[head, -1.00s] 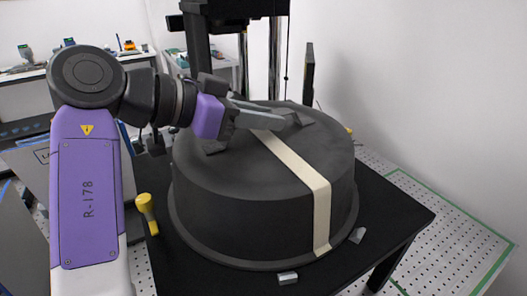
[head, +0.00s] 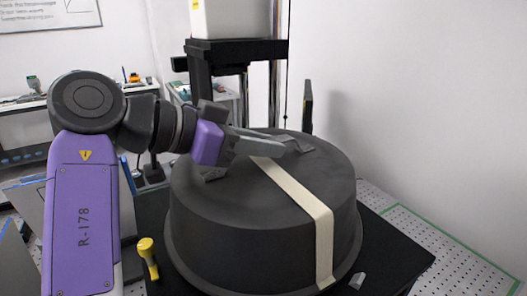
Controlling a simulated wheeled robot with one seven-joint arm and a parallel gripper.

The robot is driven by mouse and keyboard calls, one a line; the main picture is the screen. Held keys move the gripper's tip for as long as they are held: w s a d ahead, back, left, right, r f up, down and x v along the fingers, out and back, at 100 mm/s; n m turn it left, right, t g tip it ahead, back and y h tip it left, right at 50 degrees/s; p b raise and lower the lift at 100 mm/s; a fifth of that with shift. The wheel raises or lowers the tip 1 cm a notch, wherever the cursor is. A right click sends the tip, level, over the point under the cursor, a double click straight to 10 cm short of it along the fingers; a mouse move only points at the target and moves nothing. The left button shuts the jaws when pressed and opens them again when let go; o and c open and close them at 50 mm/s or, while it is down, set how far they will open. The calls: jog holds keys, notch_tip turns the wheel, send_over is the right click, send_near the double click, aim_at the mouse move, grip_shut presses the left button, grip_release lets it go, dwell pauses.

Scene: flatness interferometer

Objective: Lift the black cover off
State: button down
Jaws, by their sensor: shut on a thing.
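The black cover (head: 225,235) is a large round drum with a cream strap (head: 297,192) running over its top and down its front side. A dark handle (head: 303,147) is fixed on top, partly hidden by my gripper. My gripper (head: 272,146) reaches in from the left and is shut on the handle. The cover stands over the black table (head: 395,262) and looks level. What is beneath the cover is hidden.
A yellow-headed tool (head: 147,250) stands at the cover's left, and a small grey block (head: 357,281) lies at its right. A dark upright column (head: 200,75) rises close behind the cover. The white wall (head: 430,110) is at the right.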

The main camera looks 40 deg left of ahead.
notch_tip(320, 180, up, 14)
jog(key=p, duration=0.2)
jog(key=shift+r, duration=0.25)
dwell(0.4)
